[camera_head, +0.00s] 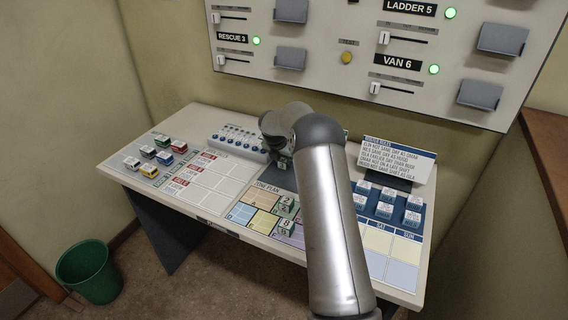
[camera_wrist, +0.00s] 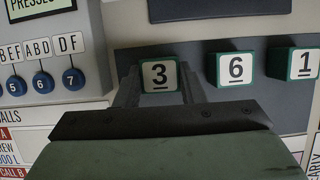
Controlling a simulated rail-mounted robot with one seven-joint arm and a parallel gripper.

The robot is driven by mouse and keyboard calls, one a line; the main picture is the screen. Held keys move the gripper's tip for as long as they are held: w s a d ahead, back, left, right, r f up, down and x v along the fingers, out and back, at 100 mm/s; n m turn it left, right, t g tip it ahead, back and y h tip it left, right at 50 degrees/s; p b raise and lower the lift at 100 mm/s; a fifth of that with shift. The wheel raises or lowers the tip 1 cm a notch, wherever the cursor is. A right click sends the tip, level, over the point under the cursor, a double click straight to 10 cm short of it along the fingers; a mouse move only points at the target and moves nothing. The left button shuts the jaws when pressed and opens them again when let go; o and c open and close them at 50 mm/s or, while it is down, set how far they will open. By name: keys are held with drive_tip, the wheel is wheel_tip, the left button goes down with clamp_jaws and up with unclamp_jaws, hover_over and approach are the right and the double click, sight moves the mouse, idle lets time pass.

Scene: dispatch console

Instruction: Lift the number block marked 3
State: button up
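The number block marked 3 (camera_wrist: 159,75) is a small green block with a white face and a black underlined 3. In the wrist view it sits between the two fingers of my gripper (camera_wrist: 160,84), one finger close along each side. I cannot tell whether the fingers press on it. In the head view my gripper (camera_head: 274,150) is low at the back of the desk, mostly hidden by my arm. A small part of a number block (camera_head: 283,163) shows just below it there.
Blocks 6 (camera_wrist: 234,68) and 1 (camera_wrist: 304,64) stand to the right of block 3, with 6 the nearer. Blue numbered buttons (camera_wrist: 44,83) lie to the left. The zone plan (camera_head: 262,201) holds more number blocks. A rules board (camera_head: 399,158) stands at the right.

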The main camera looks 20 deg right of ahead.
drive_tip(key=shift+c, duration=1)
drive_tip(key=shift+r, duration=0.15)
